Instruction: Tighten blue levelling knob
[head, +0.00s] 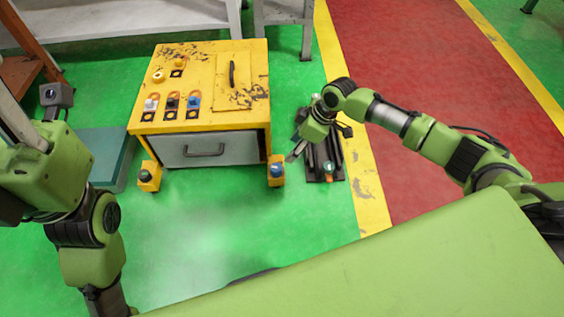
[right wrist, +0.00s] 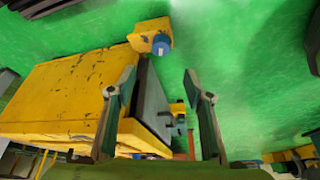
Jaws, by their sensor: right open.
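The blue levelling knob (head: 277,169) sits on the yellow foot (head: 277,181) at the cabinet's front right corner. In the right wrist view the blue knob (right wrist: 162,47) shows on its yellow block (right wrist: 150,33), just beyond the fingertips and roughly in line with the gap between them. My right gripper (head: 292,156) is just above and right of the knob in the head view. In the right wrist view its two fingers (right wrist: 160,78) are spread, with nothing between the tips. My left arm is at the left, but its fingers do not show.
The yellow cabinet (head: 205,65) has several coloured knobs on top and a grey drawer (head: 190,150). Another foot (head: 150,175) with a dark knob stands at its front left. A black rail fixture (head: 325,158) stands right of the gripper. Green floor in front is clear.

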